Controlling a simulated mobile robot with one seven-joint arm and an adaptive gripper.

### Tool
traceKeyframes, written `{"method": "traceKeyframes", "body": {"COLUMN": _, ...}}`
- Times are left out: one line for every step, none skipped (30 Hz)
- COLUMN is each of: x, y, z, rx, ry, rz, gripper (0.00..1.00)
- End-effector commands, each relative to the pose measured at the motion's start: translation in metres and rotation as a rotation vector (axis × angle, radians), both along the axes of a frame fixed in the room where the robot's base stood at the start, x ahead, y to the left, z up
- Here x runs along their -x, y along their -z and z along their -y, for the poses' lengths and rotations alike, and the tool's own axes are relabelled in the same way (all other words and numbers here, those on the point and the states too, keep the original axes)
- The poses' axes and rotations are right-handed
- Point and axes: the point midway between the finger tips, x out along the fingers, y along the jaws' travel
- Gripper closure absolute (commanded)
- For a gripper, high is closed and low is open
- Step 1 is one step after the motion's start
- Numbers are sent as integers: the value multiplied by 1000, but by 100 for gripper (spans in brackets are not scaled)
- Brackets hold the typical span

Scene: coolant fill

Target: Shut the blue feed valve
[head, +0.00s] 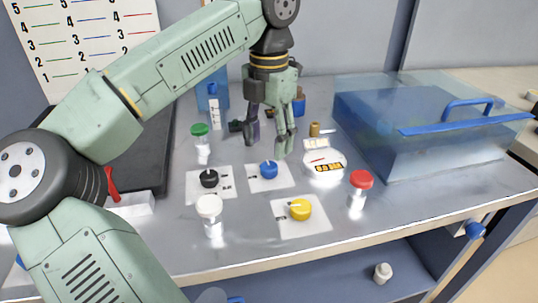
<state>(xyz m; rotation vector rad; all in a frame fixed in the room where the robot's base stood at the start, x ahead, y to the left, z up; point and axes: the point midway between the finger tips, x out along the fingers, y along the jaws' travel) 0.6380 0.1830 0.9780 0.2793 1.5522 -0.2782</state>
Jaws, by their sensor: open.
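The blue valve knob (269,169) sits on a white plate (283,183) near the middle of the bench, with a pale pointer mark across its top. I cannot tell from this view whether the valve is open or shut. My gripper (268,145) hangs pointing down just above and behind the blue knob. Its fingers are spread and nothing shows between them. The fingers look apart from the knob. Part of the bench behind the gripper is hidden by it.
A black knob (209,178) and a yellow knob (301,209) sit on plates nearby. Green-capped (200,130), white-capped (209,206) and red-capped (361,180) bottles stand around them. A round gauge (325,163) is to the right. A blue clear-lidded box (405,140) fills the right.

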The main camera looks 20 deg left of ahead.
Motion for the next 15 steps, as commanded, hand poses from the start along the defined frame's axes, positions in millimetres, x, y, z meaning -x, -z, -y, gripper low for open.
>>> {"method": "traceKeyframes", "body": {"x": -1, "y": -12, "z": 1, "rx": -1, "ry": -1, "rz": 4, "gripper": 49}}
{"method": "traceKeyframes", "body": {"x": 0, "y": -18, "z": 1, "rx": -1, "ry": 0, "rz": 3, "gripper": 49}}
{"method": "traceKeyframes", "body": {"x": -1, "y": -26, "z": 1, "rx": 0, "ry": 0, "rz": 2, "gripper": 49}}
{"method": "traceKeyframes", "body": {"x": -1, "y": -31, "z": 1, "rx": 0, "ry": 0, "rz": 2, "gripper": 49}}
{"method": "traceKeyframes", "body": {"x": 0, "y": -36, "z": 0, "rx": -1, "ry": 0, "rz": 1, "gripper": 49}}
{"method": "traceKeyframes", "body": {"x": 0, "y": -42, "z": 0, "rx": -1, "ry": 0, "rz": 1, "gripper": 49}}
{"method": "traceKeyframes", "body": {"x": 0, "y": -45, "z": 1, "rx": 0, "ry": 0, "rz": 2, "gripper": 49}}
{"method": "traceKeyframes", "body": {"x": 0, "y": -49, "z": 1, "rx": 0, "ry": 0, "rz": 2, "gripper": 49}}
{"method": "traceKeyframes", "body": {"x": 0, "y": -52, "z": 1, "rx": 0, "ry": 0, "rz": 1, "gripper": 49}}
{"method": "traceKeyframes", "body": {"x": 0, "y": -54, "z": 1, "rx": 0, "ry": 1, "rz": 0, "gripper": 49}}
{"method": "traceKeyframes", "body": {"x": 0, "y": -56, "z": 1, "rx": 1, "ry": 1, "rz": 0, "gripper": 49}}
{"method": "traceKeyframes", "body": {"x": 0, "y": -57, "z": 1, "rx": 1, "ry": 1, "rz": 0, "gripper": 49}}
{"method": "traceKeyframes", "body": {"x": 0, "y": -58, "z": 1, "rx": 1, "ry": 1, "rz": 0, "gripper": 49}}
{"method": "traceKeyframes", "body": {"x": 0, "y": -59, "z": 1, "rx": 1, "ry": 1, "rz": 0, "gripper": 49}}
{"method": "traceKeyframes", "body": {"x": 0, "y": -59, "z": 1, "rx": 1, "ry": 1, "rz": 0, "gripper": 49}}
